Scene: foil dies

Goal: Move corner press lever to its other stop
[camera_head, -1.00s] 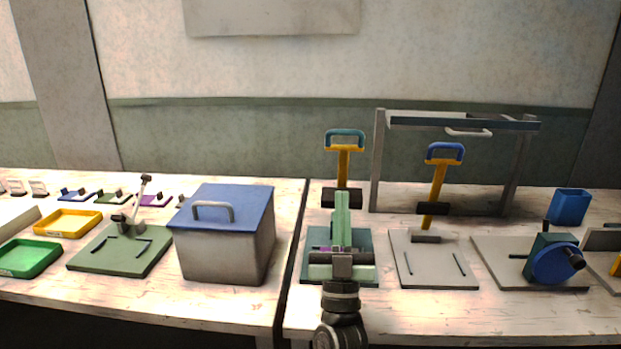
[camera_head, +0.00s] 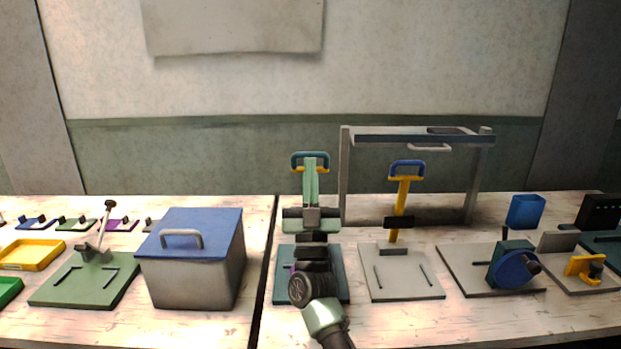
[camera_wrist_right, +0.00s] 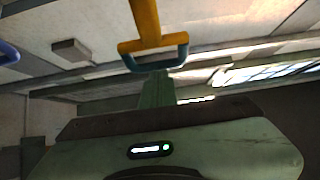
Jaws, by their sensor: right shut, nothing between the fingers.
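A press lever with a yellow arm and a teal loop handle (camera_head: 310,157) stands upright above a teal base plate (camera_head: 337,285). Which press is the corner press, I cannot tell. My right gripper (camera_head: 310,160), with pale green fingers, is shut and empty, overlapping the handle in the head view and hiding most of the lever arm. In the right wrist view, the teal handle (camera_wrist_right: 153,62) hangs from its yellow arm (camera_wrist_right: 146,22) just beyond the closed fingers (camera_wrist_right: 156,78). Whether they touch is unclear. My left gripper is out of view.
A similar press with a blue handle (camera_head: 407,166) stands to the right, before a grey frame (camera_head: 344,185). A blue-lidded box (camera_head: 190,260) and a green plate with a small lever (camera_head: 85,285) are left. A blue crank wheel (camera_head: 515,269) is further right.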

